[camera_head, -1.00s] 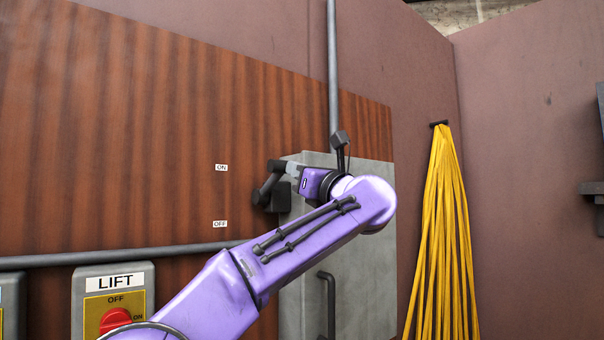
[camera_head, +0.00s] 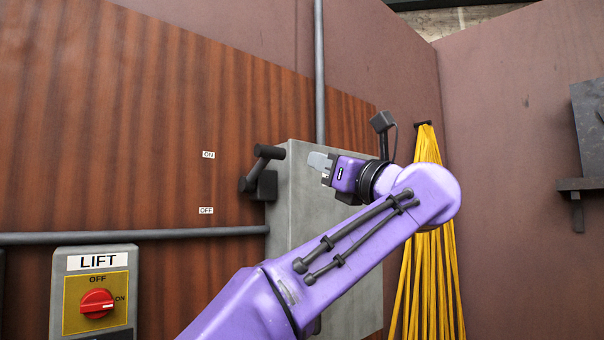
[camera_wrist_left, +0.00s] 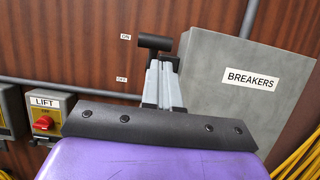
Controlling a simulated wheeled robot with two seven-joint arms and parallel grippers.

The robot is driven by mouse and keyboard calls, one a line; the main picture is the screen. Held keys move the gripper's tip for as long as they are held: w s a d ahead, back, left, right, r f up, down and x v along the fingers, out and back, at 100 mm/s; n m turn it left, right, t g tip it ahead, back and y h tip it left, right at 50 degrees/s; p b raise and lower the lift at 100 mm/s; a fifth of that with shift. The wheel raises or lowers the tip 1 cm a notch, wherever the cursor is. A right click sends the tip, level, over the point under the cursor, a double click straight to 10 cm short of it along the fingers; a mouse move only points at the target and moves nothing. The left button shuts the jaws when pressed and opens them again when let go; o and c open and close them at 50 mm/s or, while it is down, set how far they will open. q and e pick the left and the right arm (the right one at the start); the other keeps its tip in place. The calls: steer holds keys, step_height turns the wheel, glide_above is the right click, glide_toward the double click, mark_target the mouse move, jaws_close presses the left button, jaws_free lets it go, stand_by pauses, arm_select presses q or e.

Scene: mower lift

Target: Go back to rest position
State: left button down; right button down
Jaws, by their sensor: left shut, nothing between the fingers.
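My left gripper (camera_head: 321,162) is shut and empty, in front of the grey breaker box; its arm comes up from the bottom of the head view. In the left wrist view its fingers (camera_wrist_left: 162,85) lie together and point toward the dark lever. The dark breaker lever (camera_head: 262,170) sticks out beside the box, its handle up near the ON label (camera_head: 208,155). In the head view there is a clear gap between the fingertips and the lever. It also shows in the left wrist view (camera_wrist_left: 155,42). My right gripper is in neither view.
The grey breaker box (camera_head: 305,195) is behind my arm, labelled BREAKERS in the wrist view. A LIFT switch (camera_head: 97,303) with a red knob is at lower left. Yellow cables (camera_head: 430,270) hang to the right. A dark shelf (camera_head: 582,184) is at the right edge.

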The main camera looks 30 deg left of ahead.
arm_select(q)
steer(key=shift+s+d, duration=0.3)
steer(key=shift+d, duration=0.35)
